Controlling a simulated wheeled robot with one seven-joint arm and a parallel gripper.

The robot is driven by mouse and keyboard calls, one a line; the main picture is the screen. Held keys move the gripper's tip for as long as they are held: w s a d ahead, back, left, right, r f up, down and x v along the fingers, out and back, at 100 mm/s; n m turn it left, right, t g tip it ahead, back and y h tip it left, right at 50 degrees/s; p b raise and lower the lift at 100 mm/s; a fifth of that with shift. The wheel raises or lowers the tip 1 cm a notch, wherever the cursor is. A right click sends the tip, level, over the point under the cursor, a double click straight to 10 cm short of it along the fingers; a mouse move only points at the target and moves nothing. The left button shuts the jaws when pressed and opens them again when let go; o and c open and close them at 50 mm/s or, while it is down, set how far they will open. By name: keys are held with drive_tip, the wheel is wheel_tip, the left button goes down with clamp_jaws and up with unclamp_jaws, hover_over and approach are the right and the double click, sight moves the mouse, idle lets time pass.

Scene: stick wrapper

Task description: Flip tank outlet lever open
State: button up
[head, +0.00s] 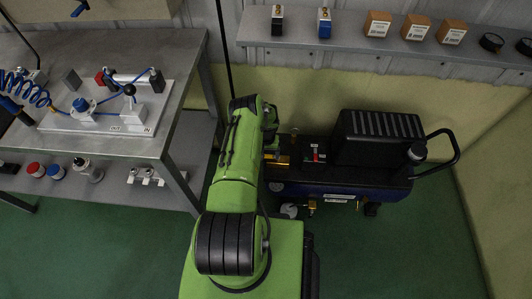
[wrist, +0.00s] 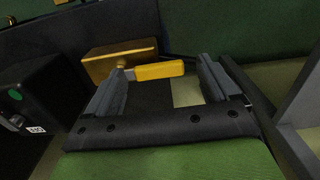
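The tank outlet lever (wrist: 160,71) is a short yellow handle in the wrist view, joined at its left end to a brass valve block (wrist: 112,60). My gripper (wrist: 160,68) is open, with one grey finger on each side of the lever. The lever lies across the gap; its left end is close to the left finger, and I cannot tell whether they touch. In the head view the dark blue tank (head: 335,188) belongs to a black-topped compressor (head: 378,135). My green arm reaches to its left end and hides most of the valve there.
A workbench (head: 125,55) with a pneumatic board (head: 110,115) stands to the left. A wall shelf (head: 345,50) with small boxes runs above the compressor. A black handle (head: 450,150) sticks out at the compressor's right. The green floor in front is clear.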

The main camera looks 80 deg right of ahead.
sight(267, 156)
wheel_tip(267, 156, up, 16)
drive_tip(key=p, duration=0.4)
drive_tip(key=shift+f+p, duration=0.15)
drive_tip(key=shift+p, duration=0.15)
drive_tip(key=shift+s, duration=0.15)
